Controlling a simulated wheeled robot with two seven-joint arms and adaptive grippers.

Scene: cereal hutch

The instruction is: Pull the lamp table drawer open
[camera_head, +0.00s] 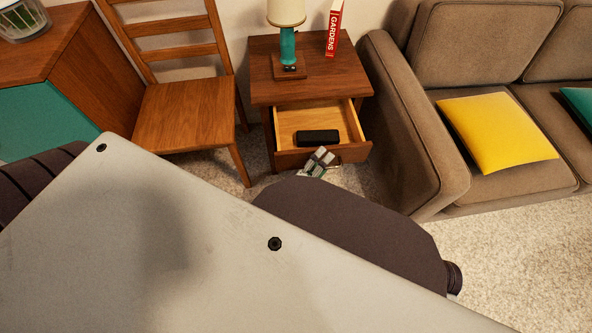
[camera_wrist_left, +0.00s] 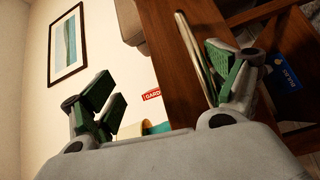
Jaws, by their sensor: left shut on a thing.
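The lamp table (camera_head: 335,82) is brown wood and stands between a chair and a sofa. Its drawer (camera_head: 290,115) is pulled out, with the pale inside showing. A dark oblong object (camera_head: 318,138) lies in it near the front. My left gripper (camera_head: 318,162) is at the middle of the drawer front (camera_head: 350,154), shut on the handle. In the left wrist view the metal bar handle (camera_wrist_left: 190,50) runs between the fingers of the left gripper (camera_wrist_left: 170,95), nearer the right-hand finger. In the head view my arm hides the space in front. The right gripper is not in view.
A teal lamp (camera_head: 288,45) and a red book (camera_head: 334,28) stand on the table. A wooden chair (camera_head: 185,115) is at left. The brown sofa (camera_head: 405,130) with a yellow cushion (camera_head: 497,132) stands close at right. Carpet (camera_head: 520,240) is clear at lower right.

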